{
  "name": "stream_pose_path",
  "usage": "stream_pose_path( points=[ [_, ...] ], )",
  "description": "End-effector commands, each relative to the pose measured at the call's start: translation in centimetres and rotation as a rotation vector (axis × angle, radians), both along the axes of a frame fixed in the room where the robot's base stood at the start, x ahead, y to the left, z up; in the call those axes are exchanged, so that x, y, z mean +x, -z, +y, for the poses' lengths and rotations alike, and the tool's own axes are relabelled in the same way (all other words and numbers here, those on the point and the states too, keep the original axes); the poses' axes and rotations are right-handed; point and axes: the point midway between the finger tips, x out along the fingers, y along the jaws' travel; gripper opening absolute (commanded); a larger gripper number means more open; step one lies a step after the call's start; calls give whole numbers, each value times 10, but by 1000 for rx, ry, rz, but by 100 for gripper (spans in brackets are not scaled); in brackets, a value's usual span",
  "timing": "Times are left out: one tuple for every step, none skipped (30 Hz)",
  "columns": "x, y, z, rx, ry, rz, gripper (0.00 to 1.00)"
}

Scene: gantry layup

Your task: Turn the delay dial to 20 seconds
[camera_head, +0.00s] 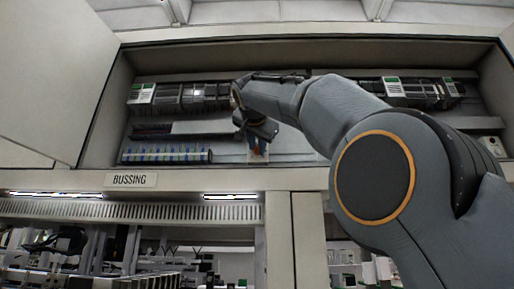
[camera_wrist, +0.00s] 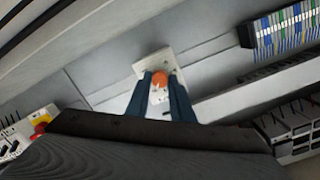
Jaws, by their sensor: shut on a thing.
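The delay dial (camera_wrist: 160,78) is an orange-red round knob on a small pale plate (camera_wrist: 152,61) fixed to the cabinet's back panel. My gripper (camera_wrist: 161,80) has its two dark blue fingers on either side of the knob, shut on it. In the head view my gripper (camera_head: 258,146) reaches into the cabinet in front of the pale plate (camera_head: 258,158), and my arm hides part of the panel. The dial's markings and pointer are too small to read, so its setting cannot be told.
The open cabinet (camera_head: 200,179) is labelled BUSSING. A blue-topped terminal strip (camera_head: 166,155) is left of my gripper and also shows in the wrist view (camera_wrist: 285,28). Modules (camera_head: 185,98) line the upper rail. A red button on a pale box (camera_wrist: 40,128) is at lower left in the wrist view.

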Motion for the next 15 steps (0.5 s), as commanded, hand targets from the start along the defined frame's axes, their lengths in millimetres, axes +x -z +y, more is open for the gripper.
stream_pose_path(
  points=[
    [1, 1, 0, 6, 0, 2, 0],
    [1, 1, 0, 9, 1, 2, 0],
    [1, 1, 0, 12, -1, 2, 0],
    [1, 1, 0, 13, 0, 2, 0],
    [1, 1, 0, 14, 0, 2, 0],
    [1, 1, 0, 15, 0, 2, 0],
    [1, 1, 0, 15, 0, 2, 0],
    [1, 1, 0, 16, 0, 2, 0],
    [1, 1, 0, 15, 0, 2, 0],
    [1, 1, 0, 15, 0, 2, 0],
    [1, 1, 0, 15, 0, 2, 0],
    [1, 1, 0, 15, 0, 2, 0],
    [1, 1, 0, 15, 0, 2, 0],
    [1, 1, 0, 15, 0, 2, 0],
    [1, 1, 0, 15, 0, 2, 23]
  ],
)
